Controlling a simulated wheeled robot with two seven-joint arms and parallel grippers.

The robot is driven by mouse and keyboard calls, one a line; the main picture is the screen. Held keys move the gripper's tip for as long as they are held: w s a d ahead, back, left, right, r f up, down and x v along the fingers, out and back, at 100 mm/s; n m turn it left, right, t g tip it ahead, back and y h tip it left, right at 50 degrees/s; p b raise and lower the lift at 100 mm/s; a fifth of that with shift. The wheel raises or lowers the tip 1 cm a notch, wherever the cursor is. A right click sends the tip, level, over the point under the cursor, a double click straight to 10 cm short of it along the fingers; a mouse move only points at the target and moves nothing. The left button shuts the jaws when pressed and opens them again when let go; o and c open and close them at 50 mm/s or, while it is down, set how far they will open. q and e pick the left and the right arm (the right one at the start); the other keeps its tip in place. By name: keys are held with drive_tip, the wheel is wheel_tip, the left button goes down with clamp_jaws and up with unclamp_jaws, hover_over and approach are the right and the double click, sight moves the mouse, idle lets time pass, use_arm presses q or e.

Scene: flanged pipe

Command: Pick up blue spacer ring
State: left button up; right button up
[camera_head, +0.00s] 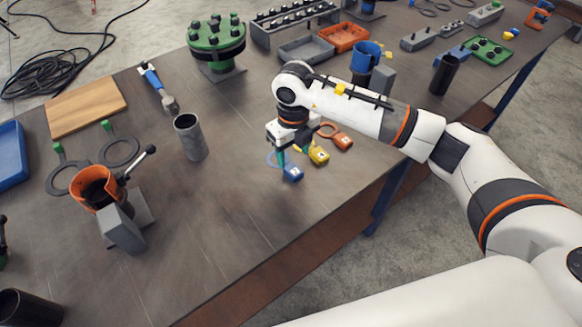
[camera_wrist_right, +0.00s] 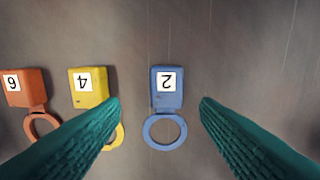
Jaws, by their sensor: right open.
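The blue spacer ring (camera_wrist_right: 165,147) has a blue block tag marked 2 and lies flat on the table. In the head view its blue tag (camera_head: 293,172) shows just below my right gripper (camera_head: 279,152), and the ring is partly hidden by the fingers. In the right wrist view my right gripper (camera_wrist_right: 160,120) is open, its two green ridged fingers on either side of the blue ring with nothing between them gripped. My left gripper is not in view.
A yellow ring tag (camera_wrist_right: 88,87) marked 4 lies close beside the blue one, its ring partly behind a finger. An orange tag (camera_wrist_right: 24,88) marked 6 lies farther left. A grey cylinder (camera_head: 190,138) stands to the left; table between is clear.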

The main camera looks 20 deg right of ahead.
sight(290, 166)
drive_tip(key=f, duration=0.3)
drive_tip(key=f+p, duration=0.1)
drive_tip(key=shift+a+f, duration=0.3)
drive_tip(key=shift+a, duration=0.05)
drive_tip(key=shift+c, duration=0.2)
drive_tip(key=shift+w+r, duration=0.1)
drive_tip(key=c, duration=1.1)
